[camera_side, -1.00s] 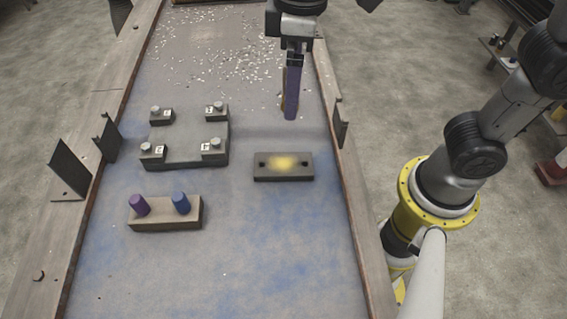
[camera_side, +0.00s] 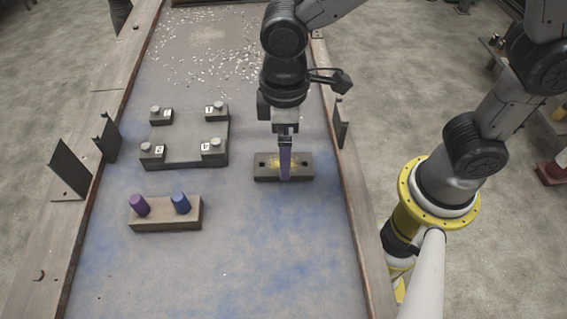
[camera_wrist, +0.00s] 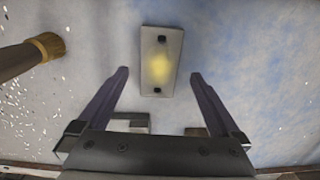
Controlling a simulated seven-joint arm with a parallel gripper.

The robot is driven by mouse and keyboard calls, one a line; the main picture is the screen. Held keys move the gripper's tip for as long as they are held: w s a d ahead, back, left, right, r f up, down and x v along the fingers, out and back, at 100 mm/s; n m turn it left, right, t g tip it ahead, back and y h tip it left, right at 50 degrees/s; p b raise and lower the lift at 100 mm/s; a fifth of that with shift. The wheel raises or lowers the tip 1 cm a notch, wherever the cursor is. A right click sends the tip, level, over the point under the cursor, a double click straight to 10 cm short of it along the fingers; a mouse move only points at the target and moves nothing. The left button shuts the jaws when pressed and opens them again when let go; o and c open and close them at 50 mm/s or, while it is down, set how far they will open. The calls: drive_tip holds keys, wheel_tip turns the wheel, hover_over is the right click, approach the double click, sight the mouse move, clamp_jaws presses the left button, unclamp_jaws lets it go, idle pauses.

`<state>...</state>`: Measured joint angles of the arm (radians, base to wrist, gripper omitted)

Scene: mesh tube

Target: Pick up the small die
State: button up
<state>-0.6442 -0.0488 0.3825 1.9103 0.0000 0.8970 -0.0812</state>
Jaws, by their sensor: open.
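A small grey block (camera_side: 304,167) with two dark holes and a yellow patch lies on the table near the right rail. It seems to be the small die, though nothing marks it as such. The block also shows in the wrist view (camera_wrist: 161,84), its long side running up the picture. My gripper (camera_side: 285,178) is over the block, its purple fingers covering part of it in the side view. In the wrist view the gripper (camera_wrist: 159,73) is open, with one finger either side of the block's outline and gaps between. I cannot tell the height left.
A larger plate (camera_side: 183,150) with several tagged posts lies left of the block. A block (camera_side: 167,224) with purple and blue pegs stands nearer. A brush (camera_wrist: 30,55) shows in the wrist view. White flakes litter the far table. Near table is clear.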

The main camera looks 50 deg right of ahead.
sight(266, 164)
drive_tip(key=shift+f, duration=1.85)
drive_tip(key=shift+w, duration=0.1)
clamp_jaws()
drive_tip(key=shift+r, duration=0.1)
